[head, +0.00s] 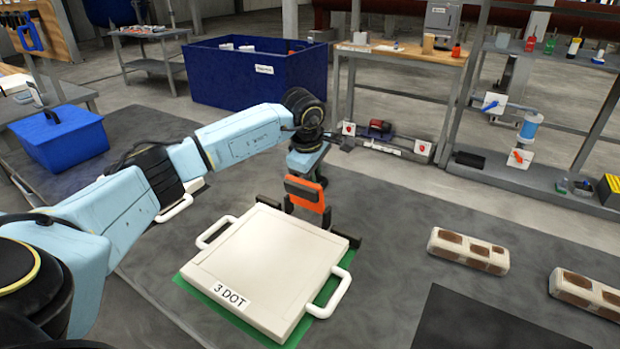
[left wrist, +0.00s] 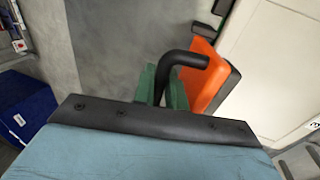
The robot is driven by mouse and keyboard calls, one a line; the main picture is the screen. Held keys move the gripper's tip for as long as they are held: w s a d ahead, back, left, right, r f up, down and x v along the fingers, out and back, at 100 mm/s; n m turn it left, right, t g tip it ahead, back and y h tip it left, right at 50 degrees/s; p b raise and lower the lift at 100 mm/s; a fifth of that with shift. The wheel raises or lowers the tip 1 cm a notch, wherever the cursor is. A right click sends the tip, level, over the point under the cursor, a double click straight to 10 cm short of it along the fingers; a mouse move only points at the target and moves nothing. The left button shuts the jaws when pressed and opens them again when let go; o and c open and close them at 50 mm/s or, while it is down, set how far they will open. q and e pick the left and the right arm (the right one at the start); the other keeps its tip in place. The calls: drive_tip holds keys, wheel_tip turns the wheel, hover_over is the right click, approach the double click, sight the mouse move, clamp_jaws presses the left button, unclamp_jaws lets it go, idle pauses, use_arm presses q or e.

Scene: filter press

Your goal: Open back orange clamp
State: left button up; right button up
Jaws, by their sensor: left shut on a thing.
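The filter plate (head: 262,262) is a cream slab labelled "3 DOT" with white handles, lying on a green base (head: 215,300). The back orange clamp (head: 308,208) stands upright at the plate's far edge and shows in the left wrist view (left wrist: 200,75), beside the plate's pale edge (left wrist: 270,60). My left gripper (head: 306,172) is directly above the clamp. In the left wrist view its green fingers (left wrist: 163,88) are shut at the clamp's black bent handle (left wrist: 185,60); the exact contact is partly hidden. My right gripper is not in view.
Two cream blocks with brown patches (head: 468,251) (head: 588,293) lie to the right on the grey surface. A dark mat (head: 490,325) lies at the lower right. A blue toolbox (head: 62,140) is on the left. A blue bin (head: 255,75) and a workbench (head: 410,60) stand behind.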

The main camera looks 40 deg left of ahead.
use_arm(q)
drive_tip(key=shift+w+d+f, duration=0.25)
drive_tip(key=shift+w, duration=0.05)
drive_tip(key=shift+s+a+r, duration=0.1)
drive_tip(key=shift+r, duration=0.1)
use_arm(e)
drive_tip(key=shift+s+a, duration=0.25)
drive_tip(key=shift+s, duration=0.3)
use_arm(q)
drive_tip(key=shift+o, duration=0.2)
drive_tip(key=shift+w+a, duration=0.25)
drive_tip(key=shift+w, duration=0.5)
drive_tip(key=shift+o, duration=0.2)
drive_tip(key=shift+r, duration=0.1)
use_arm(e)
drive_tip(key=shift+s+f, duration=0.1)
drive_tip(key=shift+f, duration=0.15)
use_arm(q)
drive_tip(key=o, duration=0.6)
drive_tip(key=shift+w+a, duration=0.1)
drive_tip(key=shift+f, duration=0.2)
